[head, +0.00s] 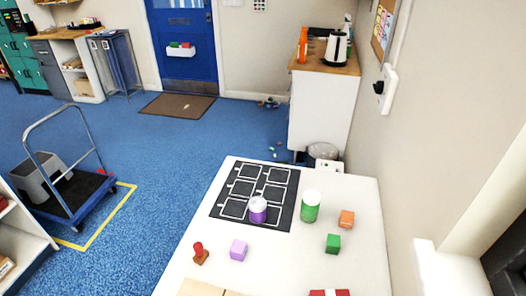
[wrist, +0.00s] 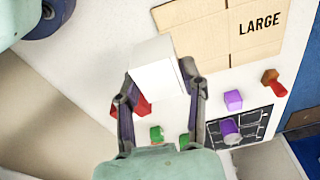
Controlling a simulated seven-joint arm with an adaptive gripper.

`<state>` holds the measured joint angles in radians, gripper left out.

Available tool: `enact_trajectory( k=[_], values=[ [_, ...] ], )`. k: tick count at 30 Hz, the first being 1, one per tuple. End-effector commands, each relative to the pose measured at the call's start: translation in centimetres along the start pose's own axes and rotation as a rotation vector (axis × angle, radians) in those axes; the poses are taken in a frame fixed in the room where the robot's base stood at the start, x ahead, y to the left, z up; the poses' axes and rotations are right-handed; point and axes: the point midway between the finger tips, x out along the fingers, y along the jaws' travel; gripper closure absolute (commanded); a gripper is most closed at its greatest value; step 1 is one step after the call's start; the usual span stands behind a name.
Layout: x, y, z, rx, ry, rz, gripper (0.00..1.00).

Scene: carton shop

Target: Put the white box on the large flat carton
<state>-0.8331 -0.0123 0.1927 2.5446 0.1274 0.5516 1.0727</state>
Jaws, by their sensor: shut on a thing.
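In the wrist view, my gripper (wrist: 159,80) is shut on the white box (wrist: 155,58), with one finger on each side of it. The large flat carton (wrist: 228,45) is tan, lies on the white table and bears the word LARGE. The box shows beside the carton's left edge; its exact height above the table is hard to tell.
On the table (head: 300,260) stand a purple cube (head: 238,250), a red and brown piece (head: 200,254), a green jar (head: 310,206), a green cube (head: 333,243) and an orange block (head: 346,219). A purple jar (head: 258,210) stands on a black grid mat (head: 243,177). A red-and-white item (head: 330,293) is cut off.

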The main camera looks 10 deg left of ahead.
Motion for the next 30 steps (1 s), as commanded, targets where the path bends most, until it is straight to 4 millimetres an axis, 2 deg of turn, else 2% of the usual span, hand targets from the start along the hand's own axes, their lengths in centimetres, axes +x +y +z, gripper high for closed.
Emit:
enact_trajectory(
  k=[5,11,15,18,25,30],
  values=[
    [1.6,-2.7,-1.1,-0.016,-0.005,0.004,0.95],
    [4.5,-7.6,-3.8,-0.014,-0.002,0.003,0.95],
    [7.7,-9.7,-4.8,-0.014,-0.003,0.004,0.95],
    [9.1,-10.8,-5.2,-0.014,-0.002,0.002,0.95],
    [11.2,-12.0,-5.8,-0.013,-0.002,0.002,0.95],
    [13.5,-11.9,-5.4,-0.013,-0.002,0.003,0.95]
  ],
)
